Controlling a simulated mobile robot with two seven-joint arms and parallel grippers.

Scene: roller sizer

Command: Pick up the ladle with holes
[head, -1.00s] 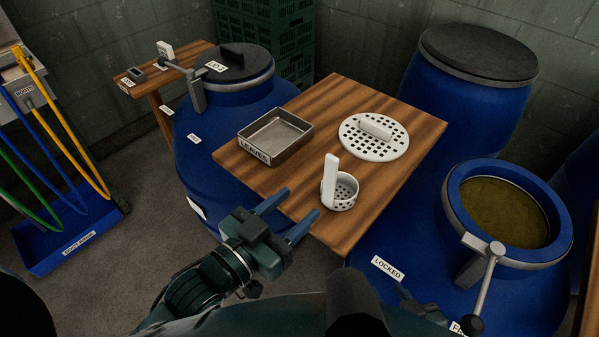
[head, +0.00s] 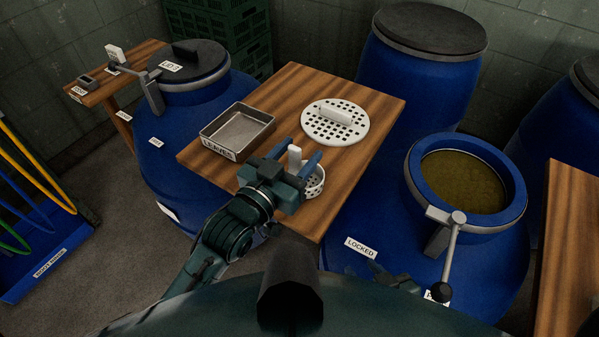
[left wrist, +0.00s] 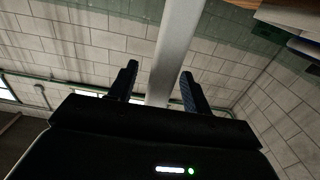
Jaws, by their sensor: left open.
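The white ladle with holes (head: 315,186) stands on the wooden table near its front edge, with its flat handle upright. My left gripper (head: 298,155) is open at the handle and hides part of the ladle's cup. In the left wrist view, the pale handle (left wrist: 178,45) runs up between the two open fingers (left wrist: 160,88), with gaps on both sides. A small dark part of my right arm (head: 398,280) shows low in the head view; its fingers cannot be made out clearly.
Blue barrels surround the table; the open one at right (head: 415,165) holds brownish liquid and has a lever (head: 449,248).

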